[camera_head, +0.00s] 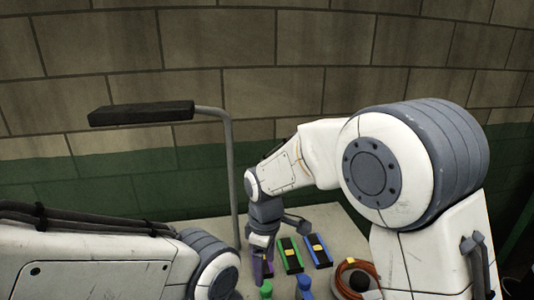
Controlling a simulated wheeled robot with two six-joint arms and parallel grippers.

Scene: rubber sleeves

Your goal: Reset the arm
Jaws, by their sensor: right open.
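My right arm reaches in from the right, and its gripper (262,258) points down over the pale table (345,222). It is open; its fingertips are small and partly hard to make out. A purple and dark piece (264,268) shows right at the fingers; I cannot tell whether they touch it. My left arm (95,262) lies across the lower left, and its gripper is out of the picture.
A green and black block (290,255) and a blue and black block (318,250) lie right of the gripper. A green peg (266,289) and a blue peg (304,287) stand nearer. An orange cable coil (343,268) is at right. A grey post (233,180) carries a dark bar (140,112).

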